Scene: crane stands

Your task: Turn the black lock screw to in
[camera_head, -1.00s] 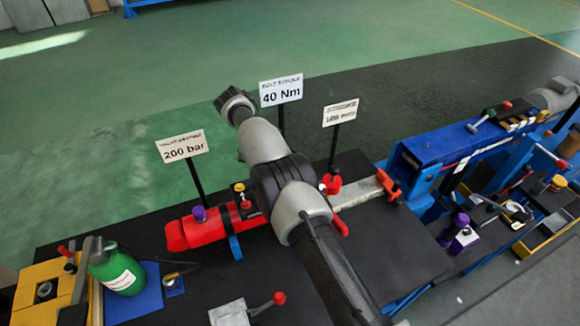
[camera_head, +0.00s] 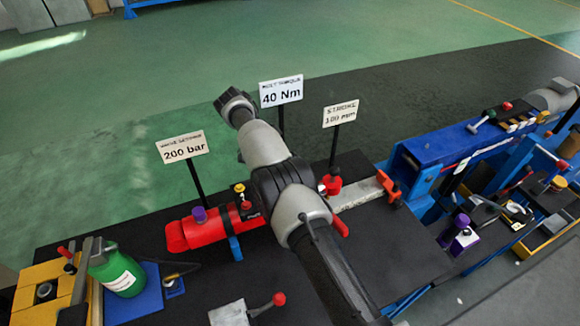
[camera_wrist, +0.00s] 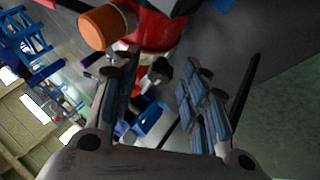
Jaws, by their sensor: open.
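A small black knob (camera_wrist: 160,70), which looks like the lock screw, shows in the wrist view between the tips of my fingers, beside a red cylinder (camera_wrist: 150,28). My gripper (camera_wrist: 163,76) is open, with one finger on each side of the knob. I cannot tell whether either finger touches it. In the head view my own arm crosses the middle of the bench and hides my gripper; I cannot make out the lock screw there. A red cylinder body (camera_head: 205,228) lies on the bench left of my arm.
Signs stand on posts behind the bench, including a 200 bar sign (camera_head: 182,147) and a 40 Nm sign (camera_head: 281,91). A green bottle (camera_head: 118,270) is at left, a blue press frame (camera_head: 450,150) at right. An orange cylinder (camera_wrist: 106,27) is close to the left finger.

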